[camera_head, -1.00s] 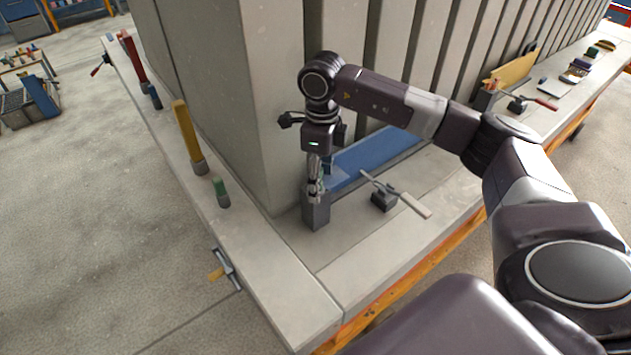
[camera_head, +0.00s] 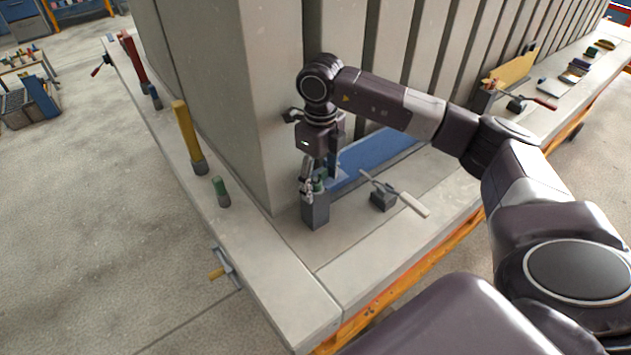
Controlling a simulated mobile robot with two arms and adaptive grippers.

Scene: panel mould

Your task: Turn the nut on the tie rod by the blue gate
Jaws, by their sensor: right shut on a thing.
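The blue gate (camera_head: 375,158) lies low along the foot of the ribbed panel wall. A grey block (camera_head: 315,212) stands upright at the gate's left end. My right gripper (camera_head: 312,187) points down onto the top of this block. It is shut on a small part there, taken to be the nut; its fingers hide most of it. A bit of green shows beside the fingers. The tie rod itself cannot be made out clearly. My left gripper is not in view.
A clamp with a pale handle (camera_head: 408,203) stands just right of the block. A green-topped peg (camera_head: 221,191) and a yellow post (camera_head: 187,137) stand on the left ledge. A small clamp (camera_head: 226,268) sits on the ledge's outer edge. The front corner is clear.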

